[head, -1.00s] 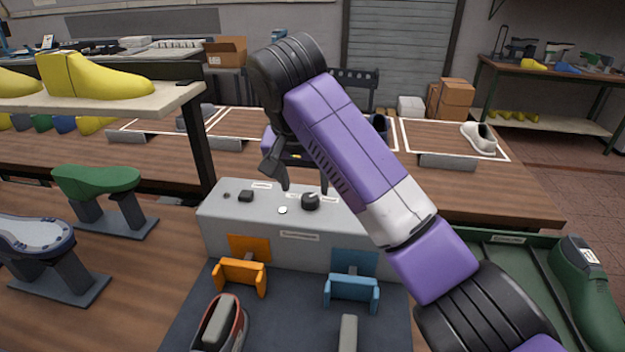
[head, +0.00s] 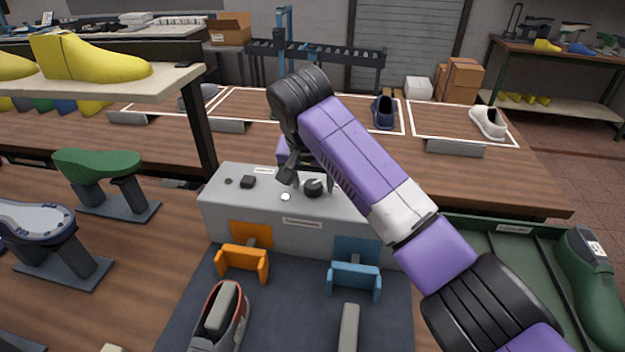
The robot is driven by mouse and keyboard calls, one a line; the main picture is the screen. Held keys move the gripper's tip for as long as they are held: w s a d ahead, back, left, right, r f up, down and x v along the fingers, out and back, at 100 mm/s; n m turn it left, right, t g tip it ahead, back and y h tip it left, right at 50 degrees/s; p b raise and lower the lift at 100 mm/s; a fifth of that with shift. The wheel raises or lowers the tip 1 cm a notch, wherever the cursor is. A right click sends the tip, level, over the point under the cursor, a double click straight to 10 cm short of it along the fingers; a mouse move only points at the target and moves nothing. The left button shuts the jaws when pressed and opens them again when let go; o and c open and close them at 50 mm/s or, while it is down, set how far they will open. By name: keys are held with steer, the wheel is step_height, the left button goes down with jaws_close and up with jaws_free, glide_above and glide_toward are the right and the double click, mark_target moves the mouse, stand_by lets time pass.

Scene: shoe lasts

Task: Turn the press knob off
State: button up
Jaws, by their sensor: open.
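The grey press box (head: 225,211) stands on the bench, with its controls on top. A round black knob (head: 313,188) with a pale mark sits toward the right of that top. A smaller black square control (head: 248,182) and a tiny dark button (head: 228,181) are at its left, and a white round button (head: 285,197) is near the front. My gripper (head: 306,184) is open and low at the round black knob. One finger shows to the knob's left; the other is mostly hidden. I cannot tell whether the fingers touch the knob. The label wording is unreadable.
An orange clamp (head: 243,261) and a blue clamp (head: 354,279) stand in front of the box. A shoe (head: 220,318) is at the front. A green last (head: 98,163) stands left, and a green tray (head: 480,262) lies right. My arm covers the box's right part.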

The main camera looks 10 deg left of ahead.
jaws_close()
